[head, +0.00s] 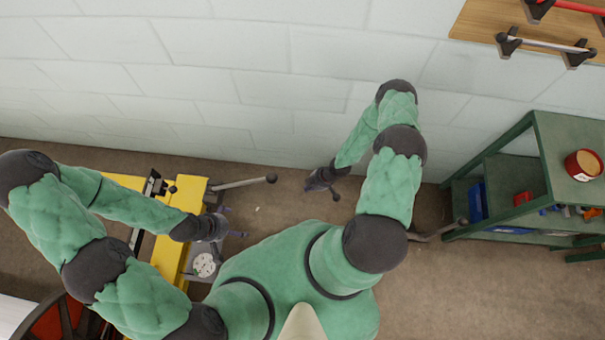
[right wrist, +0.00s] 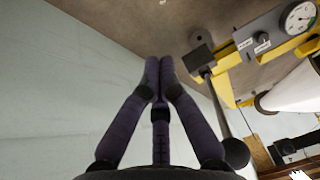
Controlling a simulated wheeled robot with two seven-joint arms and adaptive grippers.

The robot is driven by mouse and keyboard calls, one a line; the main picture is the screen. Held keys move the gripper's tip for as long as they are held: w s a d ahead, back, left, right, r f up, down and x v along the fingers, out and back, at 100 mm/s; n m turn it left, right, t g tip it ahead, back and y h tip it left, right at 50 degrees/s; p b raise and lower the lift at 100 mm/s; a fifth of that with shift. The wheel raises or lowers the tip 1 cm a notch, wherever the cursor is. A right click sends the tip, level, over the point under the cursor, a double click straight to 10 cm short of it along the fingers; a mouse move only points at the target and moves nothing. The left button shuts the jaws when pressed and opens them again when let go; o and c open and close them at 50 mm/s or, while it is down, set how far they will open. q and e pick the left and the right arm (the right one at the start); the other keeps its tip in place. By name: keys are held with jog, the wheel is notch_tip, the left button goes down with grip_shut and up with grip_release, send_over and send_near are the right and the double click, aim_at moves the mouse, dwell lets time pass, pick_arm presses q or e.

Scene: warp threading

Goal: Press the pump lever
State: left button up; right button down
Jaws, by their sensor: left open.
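A grey lever (head: 238,183) with a black ball knob sticks out to the right from the yellow machine (head: 187,215); I take it for the pump lever. In the right wrist view the lever (right wrist: 220,110) runs from a grey block to its black knob, right of my fingers. My right gripper (head: 324,190) is in the air to the right of the knob, apart from it. Its purple fingers (right wrist: 159,75) come together at the tips with nothing between them. My left gripper (head: 236,222) is open and empty, below the lever in the picture, near the machine's right side.
A round white gauge (head: 204,265) sits on the machine's grey box, below my left gripper in the picture. A green shelf (head: 490,170) with a red tin (head: 583,165) stands on the right. A white block wall (head: 260,60) is behind.

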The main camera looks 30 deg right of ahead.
jog(key=shift+s+d+r+p, duration=0.25)
jog(key=shift+s+d+r, duration=0.2)
jog(key=shift+d+r, duration=0.4)
jog(key=shift+s+d+r+p, duration=0.2)
jog(key=shift+s+d+r, duration=0.2)
jog(key=shift+d+r, duration=0.4)
jog(key=shift+a+r, duration=0.15)
